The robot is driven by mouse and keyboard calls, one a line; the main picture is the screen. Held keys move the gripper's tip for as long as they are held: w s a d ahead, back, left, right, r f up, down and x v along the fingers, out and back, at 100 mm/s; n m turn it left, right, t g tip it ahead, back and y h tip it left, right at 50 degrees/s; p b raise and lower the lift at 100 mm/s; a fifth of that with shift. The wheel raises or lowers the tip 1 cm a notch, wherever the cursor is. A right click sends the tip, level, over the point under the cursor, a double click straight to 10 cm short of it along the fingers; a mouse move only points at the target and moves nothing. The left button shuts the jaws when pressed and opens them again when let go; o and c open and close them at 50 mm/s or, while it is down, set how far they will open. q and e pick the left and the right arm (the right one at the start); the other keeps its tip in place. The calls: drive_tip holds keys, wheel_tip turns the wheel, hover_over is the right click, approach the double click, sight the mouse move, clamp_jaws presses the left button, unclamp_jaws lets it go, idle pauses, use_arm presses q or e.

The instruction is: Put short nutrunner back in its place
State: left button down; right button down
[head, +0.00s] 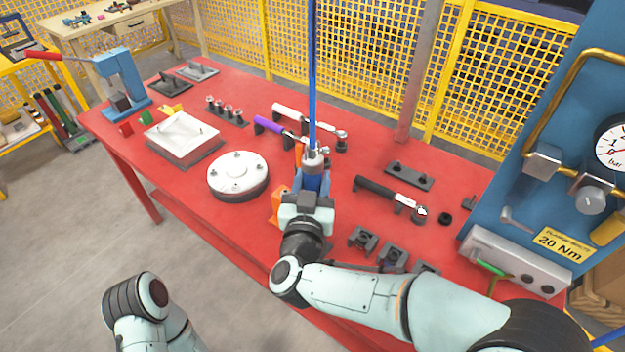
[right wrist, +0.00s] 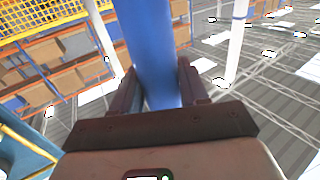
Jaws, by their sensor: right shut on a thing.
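The short nutrunner (head: 315,170) is a blue upright tool with a silver upper part, and a long blue line rises from it in the head view. My right gripper (head: 312,190) is shut on it. In the right wrist view its blue body (right wrist: 155,60) runs between the two dark fingers. Orange holder parts (head: 278,206) show beside and behind the tool above the red table. I cannot tell whether the tool touches them; its lower end is hidden by my gripper. My left arm shows at the bottom left, but its gripper is not visible.
On the red table (head: 230,85), a round white-topped part (head: 238,174) and a square tray (head: 182,136) stand left. A purple-handled wrench (head: 272,124) lies behind, and a black-handled wrench (head: 385,192) lies right. Dark blocks (head: 392,256) sit near the front. A blue gauge panel (head: 555,130) stands right.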

drive_tip(key=shift+f+b, duration=0.4)
drive_tip(key=shift+f, duration=0.05)
drive_tip(key=shift+c, duration=2.4)
unclamp_jaws()
drive_tip(key=shift+f, duration=0.2)
drive_tip(key=s+a, duration=0.1)
drive_tip(key=s, duration=1.2)
drive_tip(key=shift+s+a+r, duration=0.15)
drive_tip(key=shift+s+a, duration=0.05)
drive_tip(key=shift+a, duration=0.1)
